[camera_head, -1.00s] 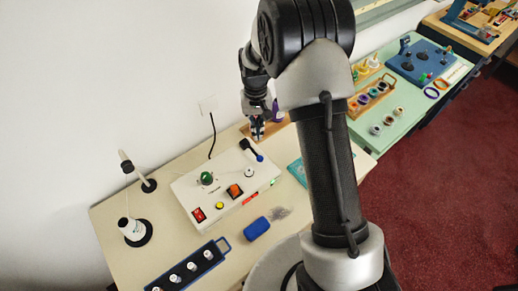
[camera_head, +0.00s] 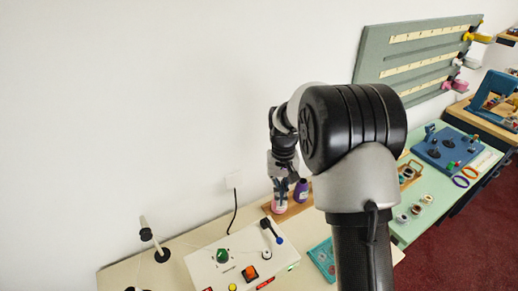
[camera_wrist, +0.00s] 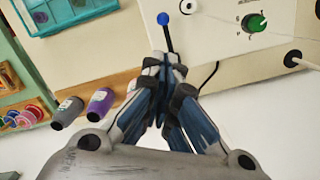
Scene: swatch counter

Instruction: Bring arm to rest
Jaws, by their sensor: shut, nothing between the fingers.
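My arm (camera_head: 365,245) rises at the right of the head view, its black and grey elbow bent over the counter. My gripper (camera_head: 281,198) hangs at its far end, above the back of the counter, in front of the bottles. In the wrist view the fingers of my gripper (camera_wrist: 165,62) meet at their tips, shut and empty. Their tips overlap the near edge of a white control box (camera_wrist: 215,22) in the picture; I cannot tell the gap. The arm's lower part is cut off by the frame.
The control box (camera_head: 235,263) has a green knob (camera_head: 222,256) and a blue-tipped lever (camera_head: 271,231). A purple bottle (camera_head: 301,190) stands on a wooden rack close to my gripper. A green pegboard (camera_head: 375,68) hangs on the wall at right. A lamp-like stand (camera_head: 152,238) is at left.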

